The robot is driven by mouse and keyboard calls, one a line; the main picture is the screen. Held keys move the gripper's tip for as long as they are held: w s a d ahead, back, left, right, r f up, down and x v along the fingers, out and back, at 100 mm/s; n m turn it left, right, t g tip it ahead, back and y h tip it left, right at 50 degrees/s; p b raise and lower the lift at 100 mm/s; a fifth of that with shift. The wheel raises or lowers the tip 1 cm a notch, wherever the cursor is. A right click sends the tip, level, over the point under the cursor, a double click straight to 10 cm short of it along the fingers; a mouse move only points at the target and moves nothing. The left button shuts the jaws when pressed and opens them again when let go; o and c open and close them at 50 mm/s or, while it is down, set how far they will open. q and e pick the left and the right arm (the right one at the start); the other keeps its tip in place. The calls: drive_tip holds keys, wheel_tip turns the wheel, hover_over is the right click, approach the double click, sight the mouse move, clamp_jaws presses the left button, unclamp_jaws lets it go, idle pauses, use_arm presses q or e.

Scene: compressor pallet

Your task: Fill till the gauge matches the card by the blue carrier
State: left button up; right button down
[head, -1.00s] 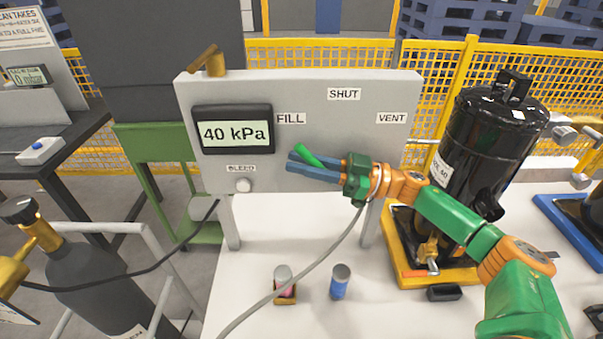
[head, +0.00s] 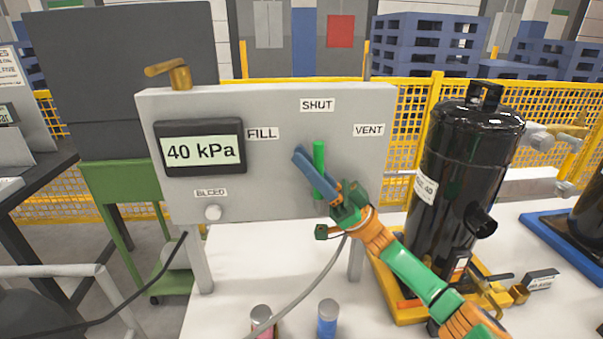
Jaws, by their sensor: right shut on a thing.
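The grey panel (head: 290,190) carries a gauge (head: 204,150) that reads 40 kPa. Its green valve handle (head: 319,156) stands almost upright, its tip toward the SHUT label (head: 317,105). FILL (head: 262,133) is to its left and VENT (head: 369,130) to its right. My right gripper (head: 309,163) has its blue fingers at the handle and is shut on it. A blue carrier (head: 558,236) sits at the right edge, partly cut off. A small dark block with a white card (head: 541,281) stands near it; its writing is too small to read. My left gripper is out of view.
A black compressor (head: 470,165) stands on a yellow carrier (head: 400,308) right of the panel. A bleed knob (head: 213,213) is below the gauge. A grey hose (head: 312,290) runs past two small cans, one with a blue body (head: 327,320).

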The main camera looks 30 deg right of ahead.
drive_tip(key=shift+d+r, duration=0.1)
drive_tip(key=shift+d, duration=0.05)
idle(0.3)
drive_tip(key=c, duration=0.8)
unclamp_jaws()
drive_tip(key=shift+o, duration=0.2)
drive_tip(key=b+v, duration=0.3)
drive_tip(key=v, duration=0.4)
